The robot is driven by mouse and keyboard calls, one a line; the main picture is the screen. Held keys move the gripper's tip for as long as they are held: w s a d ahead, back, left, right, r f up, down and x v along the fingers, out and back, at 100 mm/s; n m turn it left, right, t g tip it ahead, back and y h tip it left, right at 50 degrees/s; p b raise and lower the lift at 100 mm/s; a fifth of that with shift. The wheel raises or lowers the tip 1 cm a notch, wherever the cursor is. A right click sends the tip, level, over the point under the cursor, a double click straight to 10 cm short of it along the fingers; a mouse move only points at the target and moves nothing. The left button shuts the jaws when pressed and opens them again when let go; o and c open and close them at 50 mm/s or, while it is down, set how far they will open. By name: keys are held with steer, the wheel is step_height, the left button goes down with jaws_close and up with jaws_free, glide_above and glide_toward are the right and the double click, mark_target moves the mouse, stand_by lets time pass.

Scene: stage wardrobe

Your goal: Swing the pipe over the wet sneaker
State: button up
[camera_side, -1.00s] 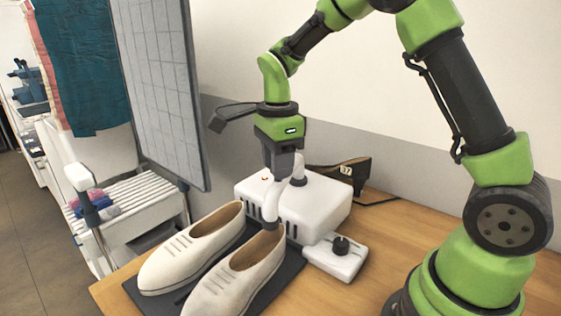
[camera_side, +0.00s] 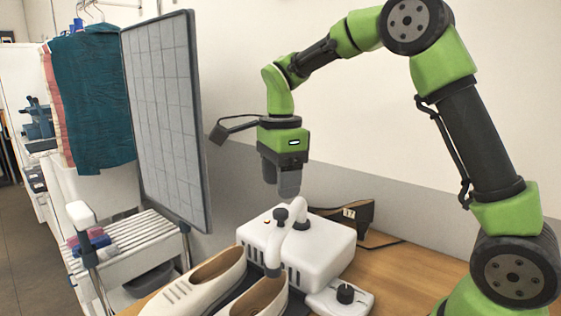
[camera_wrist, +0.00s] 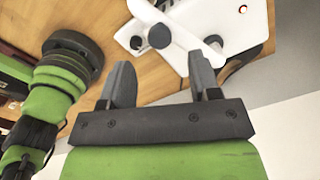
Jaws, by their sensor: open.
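A white pipe (camera_side: 273,254) rises from the white dryer box (camera_side: 325,243) and bends down to the opening of the right shoe (camera_side: 255,300). A dark knob (camera_side: 281,214) stands on the pipe. The left shoe (camera_side: 200,284) lies beside it, its opening clear of the pipe. I cannot tell which shoe is wet. My gripper (camera_side: 283,190) is open and empty, just above the knob and apart from it. In the wrist view the knob (camera_wrist: 159,36) shows beyond the spread fingers (camera_wrist: 162,78), with the white pipe (camera_wrist: 190,40) around it.
A small white box with a dark dial (camera_side: 345,293) sits at the dryer's front. A dark shoe with a tag (camera_side: 350,215) lies behind the dryer by the wall. A grey gridded panel (camera_side: 167,115) and a slatted bench (camera_side: 140,238) stand at left.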

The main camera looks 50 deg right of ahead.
step_height(320, 180, up, 4)
steer(key=shift+r, duration=0.25)
stand_by(0.4)
steer(key=s+a+r+n+t+y, duration=0.1)
steer(key=s+a+n+t, duration=0.1)
steer(key=s+n, duration=0.7)
steer(key=s+a+r+n+t+y, duration=0.1)
steer(key=s+a+n+t, duration=0.2)
steer(key=s+n, duration=0.6)
steer(key=shift+s+n+t, duration=0.25)
steer(key=shift+n+t, duration=0.35)
steer(key=shift+t, duration=0.5)
